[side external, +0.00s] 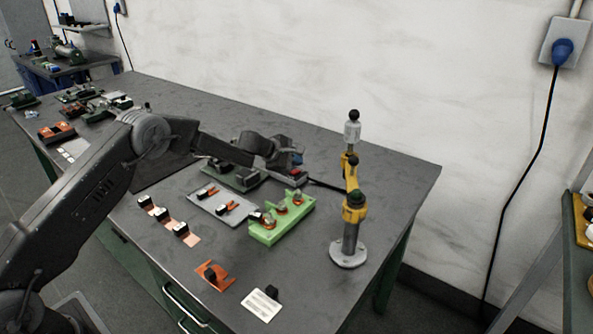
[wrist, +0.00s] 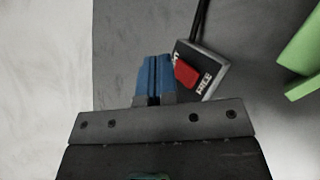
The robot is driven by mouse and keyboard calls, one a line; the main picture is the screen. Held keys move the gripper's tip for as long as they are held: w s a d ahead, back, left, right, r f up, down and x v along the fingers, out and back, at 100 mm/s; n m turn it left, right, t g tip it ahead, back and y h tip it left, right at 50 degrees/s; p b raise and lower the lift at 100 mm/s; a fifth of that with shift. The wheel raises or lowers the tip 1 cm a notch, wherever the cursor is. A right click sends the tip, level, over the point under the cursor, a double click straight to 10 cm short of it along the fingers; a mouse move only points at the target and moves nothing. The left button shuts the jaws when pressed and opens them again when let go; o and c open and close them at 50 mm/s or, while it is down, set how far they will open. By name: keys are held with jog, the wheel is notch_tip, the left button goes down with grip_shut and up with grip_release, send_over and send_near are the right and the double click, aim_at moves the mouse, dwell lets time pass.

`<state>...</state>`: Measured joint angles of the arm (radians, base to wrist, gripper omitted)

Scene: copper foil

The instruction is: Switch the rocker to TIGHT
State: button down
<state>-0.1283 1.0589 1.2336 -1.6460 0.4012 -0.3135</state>
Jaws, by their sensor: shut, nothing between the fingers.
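The rocker switch is a small dark grey box (wrist: 212,62) with a red rocker (wrist: 186,72) and white lettering at both ends, too small and turned to read surely. One label is partly hidden by my fingers. Which end of the rocker is down I cannot tell. My gripper (wrist: 154,78) has blue fingertips, shut together and empty, just left of the red rocker in the wrist view; whether they touch it I cannot tell. In the side external view my gripper (side external: 297,158) is above the red rocker (side external: 297,172), largely covering the switch.
A green block (side external: 282,222) with several fittings stands in front of the switch. A grey plate (side external: 222,207) with dark-handled pieces lies left of it. A yellow and grey post (side external: 350,225) rises at the right. A black cable (side external: 328,185) runs from the switch.

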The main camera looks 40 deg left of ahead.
aim_at(294, 172)
jog(key=shift+s+r, duration=0.2)
jog(key=shift+r, duration=1)
jog(key=shift+s+r, duration=0.15)
jog(key=shift+r, duration=1.15)
jog(key=shift+s+d+r, duration=0.1)
jog(key=shift+r, duration=0.2)
jog(key=s+d+r+m+g, duration=0.1)
jog(key=s+d+r+m, duration=0.25)
jog(key=s+r, duration=0.25)
jog(key=s+d+r+m+g+h, duration=0.1)
jog(key=s+d+r+m, duration=0.25)
jog(key=s+r, duration=0.3)
jog(key=s+d+r+m, duration=0.2)
jog(key=s+r+m, duration=0.25)
jog(key=s, duration=0.25)
jog(key=s+f+m+g+y, duration=0.1)
jog(key=s+m, duration=0.4)
jog(key=s, duration=1)
jog(key=s+a+f+m+g+y, duration=0.1)
jog(key=s+m, duration=0.4)
jog(key=s, duration=1)
jog(key=f+y, duration=0.1)
jog(key=y, duration=0.1)
jog(key=shift+a+y, duration=0.3)
jog(key=shift+y, duration=0.1)
